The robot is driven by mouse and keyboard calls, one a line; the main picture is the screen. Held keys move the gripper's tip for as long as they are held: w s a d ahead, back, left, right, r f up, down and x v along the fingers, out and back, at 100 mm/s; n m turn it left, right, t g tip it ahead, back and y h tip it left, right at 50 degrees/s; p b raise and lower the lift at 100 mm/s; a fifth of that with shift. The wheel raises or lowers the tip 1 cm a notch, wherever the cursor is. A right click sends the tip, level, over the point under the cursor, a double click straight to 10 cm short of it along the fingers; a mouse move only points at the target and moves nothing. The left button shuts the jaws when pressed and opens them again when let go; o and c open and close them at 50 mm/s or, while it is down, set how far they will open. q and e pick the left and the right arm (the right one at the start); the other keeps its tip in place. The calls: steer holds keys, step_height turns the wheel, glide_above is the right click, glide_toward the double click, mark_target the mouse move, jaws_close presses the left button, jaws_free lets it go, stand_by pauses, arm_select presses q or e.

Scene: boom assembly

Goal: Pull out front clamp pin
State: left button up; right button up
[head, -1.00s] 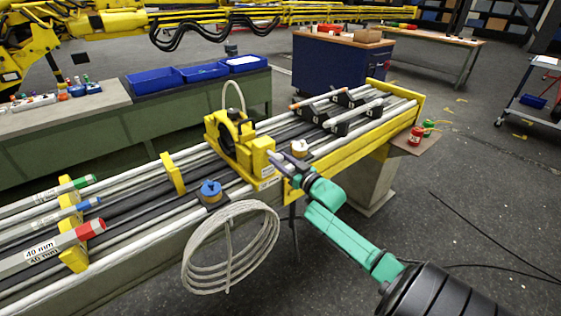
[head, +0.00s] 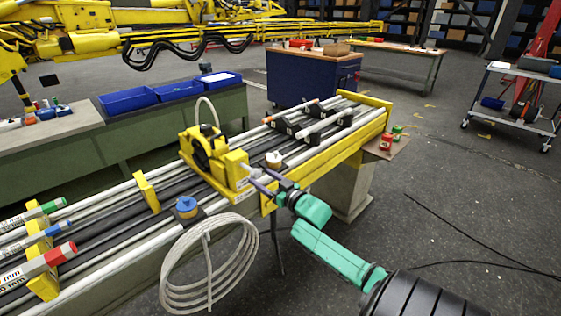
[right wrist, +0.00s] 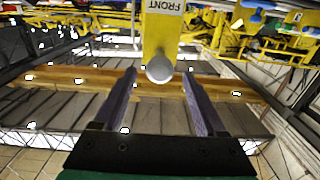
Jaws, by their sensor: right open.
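The yellow front clamp (head: 235,163) stands on the rail bench in the head view. In the right wrist view its yellow plate (right wrist: 163,25) reads FRONT. The round grey end of the clamp pin (right wrist: 159,68) faces me below that lettering. My right gripper (head: 256,178) is close to the clamp's near side. In the right wrist view its two dark fingers (right wrist: 159,82) are open, one on each side of the pin end, with a visible gap to both. The pin's shaft is hidden behind its end. My left gripper is not in view.
A coiled pale hose (head: 210,265) hangs at the bench front, left of my right arm. A blue-topped part (head: 186,207) and a white round part (head: 273,159) sit on the rails. Red and green cans (head: 386,142) stand on a side shelf. Floor to the right is mostly clear.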

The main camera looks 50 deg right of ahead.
steer(key=s+b, duration=0.1)
steer(key=s, duration=1.1)
steer(key=shift+s, duration=0.4)
steer(key=shift+a, duration=0.1)
